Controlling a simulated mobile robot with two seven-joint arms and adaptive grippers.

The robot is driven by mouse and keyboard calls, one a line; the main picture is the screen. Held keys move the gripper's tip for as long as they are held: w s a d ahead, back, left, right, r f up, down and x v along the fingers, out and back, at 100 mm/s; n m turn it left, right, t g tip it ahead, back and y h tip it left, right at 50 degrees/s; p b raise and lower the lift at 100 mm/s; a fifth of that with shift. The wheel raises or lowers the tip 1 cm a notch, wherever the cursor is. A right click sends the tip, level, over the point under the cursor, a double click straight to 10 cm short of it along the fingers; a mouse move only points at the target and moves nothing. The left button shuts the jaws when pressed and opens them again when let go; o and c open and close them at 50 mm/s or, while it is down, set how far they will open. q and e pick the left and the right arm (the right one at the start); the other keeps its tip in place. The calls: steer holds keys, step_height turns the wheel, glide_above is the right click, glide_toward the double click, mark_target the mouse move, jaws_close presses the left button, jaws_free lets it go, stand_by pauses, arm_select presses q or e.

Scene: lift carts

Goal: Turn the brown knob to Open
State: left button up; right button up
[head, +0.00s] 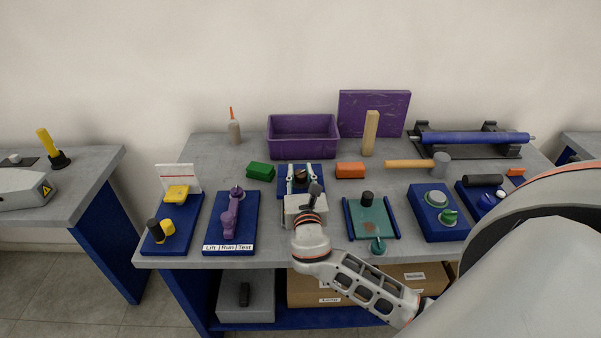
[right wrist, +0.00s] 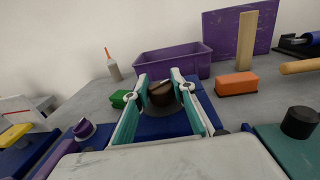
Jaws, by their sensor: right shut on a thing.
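The brown knob (head: 300,174) is a dark, round knob on a blue panel (head: 286,168) near the middle of the table. In the right wrist view the brown knob (right wrist: 162,95) sits between the two white-and-teal fingers of my right gripper (right wrist: 160,84). My right gripper (head: 300,178) reaches over the panel from the front and is shut on the knob, one finger on each side. I cannot make out an Open mark; the gripper body covers the near part of the panel. My left gripper is not in view.
A green block (head: 260,171) lies left of the panel and an orange block (head: 350,170) right of it. A purple bin (head: 303,150) stands behind. A purple lever panel (head: 243,207) and a green plate with a black knob (head: 369,220) flank my right gripper.

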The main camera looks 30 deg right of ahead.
steer(key=shift+m+g+h, duration=0.4)
steer(key=shift+m+h, duration=0.2)
steer(key=shift+h, duration=0.2)
steer(key=shift+r+h, duration=0.1)
steer(key=shift+h, duration=0.2)
steer(key=o, duration=1.1)
steer(key=shift+s+a, duration=0.1)
steer(key=shift+s, duration=0.05)
steer(key=v, duration=1.1)
steer(key=shift+s+a+r, duration=0.2)
steer(key=shift+a, duration=0.1)
